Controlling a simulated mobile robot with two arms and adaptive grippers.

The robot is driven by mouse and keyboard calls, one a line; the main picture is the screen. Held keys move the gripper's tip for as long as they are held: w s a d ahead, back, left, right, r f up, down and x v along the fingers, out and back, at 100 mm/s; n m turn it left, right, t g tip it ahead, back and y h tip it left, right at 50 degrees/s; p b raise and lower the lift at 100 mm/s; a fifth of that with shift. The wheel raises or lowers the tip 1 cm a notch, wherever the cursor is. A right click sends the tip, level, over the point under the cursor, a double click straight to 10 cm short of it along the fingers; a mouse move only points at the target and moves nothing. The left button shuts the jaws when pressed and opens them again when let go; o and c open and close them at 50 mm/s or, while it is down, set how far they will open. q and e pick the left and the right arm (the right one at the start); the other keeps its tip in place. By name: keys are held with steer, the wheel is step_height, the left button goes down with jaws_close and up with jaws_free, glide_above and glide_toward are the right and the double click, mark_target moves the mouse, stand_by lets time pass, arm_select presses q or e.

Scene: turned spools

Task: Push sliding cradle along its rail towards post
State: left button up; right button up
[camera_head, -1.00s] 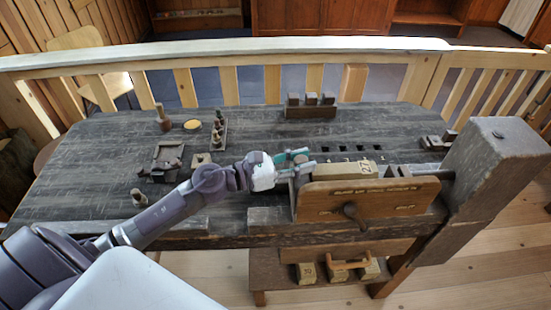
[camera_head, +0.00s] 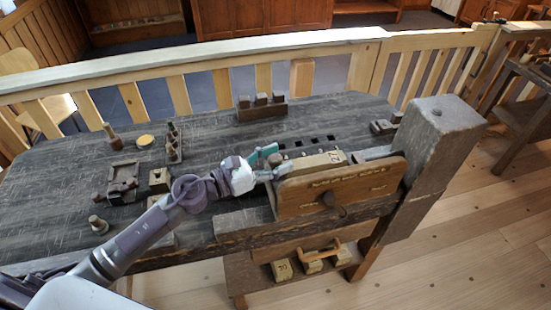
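A wooden block marked 27 (camera_head: 318,161) lies behind an upright lettered board (camera_head: 340,188) at the bench's front edge. These appear to belong to the sliding cradle; its exact outline and rail are largely hidden. A round dark knob stands on the board's front. The thick wooden post (camera_head: 432,135) rises at the board's right end; I cannot tell whether they touch. My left gripper (camera_head: 275,162), with teal and grey fingers, is at the block's left end. Its fingers look apart around a small brown shape, but whether they grip it is unclear. My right gripper is out of view.
The dark bench top (camera_head: 215,130) holds a rack of blocks (camera_head: 262,107) at the back and several small turned pieces at the left. Square holes lie behind the block. A wooden tote (camera_head: 312,261) sits on the shelf below. A railing (camera_head: 190,60) runs behind.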

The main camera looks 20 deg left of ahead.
arm_select(q)
steer(key=shift+s+a, duration=0.1)
steer(key=v, duration=1.1)
steer(key=shift+s+a, duration=0.25)
steer(key=shift+a, duration=0.05)
